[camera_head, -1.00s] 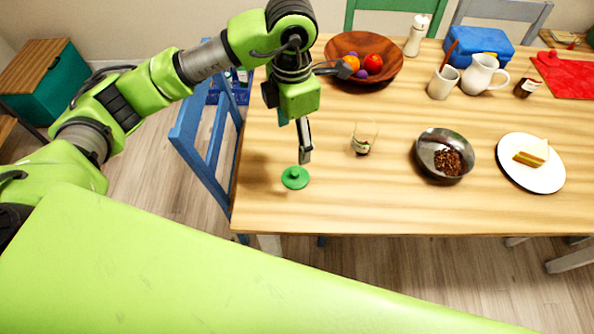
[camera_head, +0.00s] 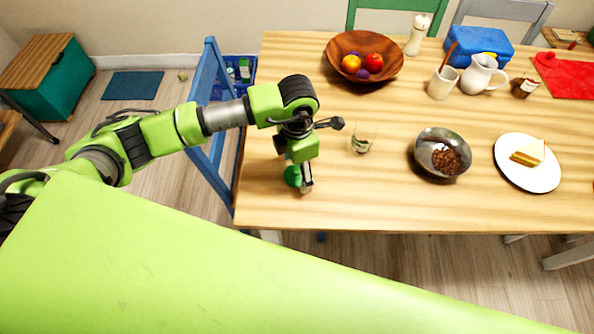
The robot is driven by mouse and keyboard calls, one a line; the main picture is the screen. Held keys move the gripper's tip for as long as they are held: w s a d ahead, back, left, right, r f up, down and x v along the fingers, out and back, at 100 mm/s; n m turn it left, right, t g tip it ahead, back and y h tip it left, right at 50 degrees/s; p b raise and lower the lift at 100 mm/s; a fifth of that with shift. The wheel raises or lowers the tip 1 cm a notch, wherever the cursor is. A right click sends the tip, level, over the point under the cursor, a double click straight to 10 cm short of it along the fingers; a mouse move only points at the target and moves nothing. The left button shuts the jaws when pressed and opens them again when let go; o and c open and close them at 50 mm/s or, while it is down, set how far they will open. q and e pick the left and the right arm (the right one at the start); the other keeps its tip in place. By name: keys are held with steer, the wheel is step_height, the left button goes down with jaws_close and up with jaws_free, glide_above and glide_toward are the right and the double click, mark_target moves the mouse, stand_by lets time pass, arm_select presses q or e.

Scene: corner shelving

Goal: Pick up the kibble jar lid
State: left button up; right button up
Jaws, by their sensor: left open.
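The kibble jar lid is a green disc with a knob (camera_head: 291,176). It lies on the wooden table (camera_head: 365,205) near its front left part, partly hidden behind my left gripper. My left gripper (camera_head: 302,183) is open and points down at the lid, with one finger showing in front of the lid's right side. I cannot tell whether the fingers touch the lid. A small glass jar (camera_head: 361,145) stands on the table to the right of the gripper. My right gripper is not in view.
A wooden fruit bowl (camera_head: 340,48), a mug (camera_head: 441,84) and a white pitcher (camera_head: 480,72) stand farther back. A blue chair (camera_head: 205,110) is at the left edge.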

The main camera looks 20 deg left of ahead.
arm_select(q)
steer(key=shift+f, duration=0.15)
steer(key=shift+c, duration=0.4)
steer(key=c, duration=0.9)
steer(key=shift+o, duration=0.2)
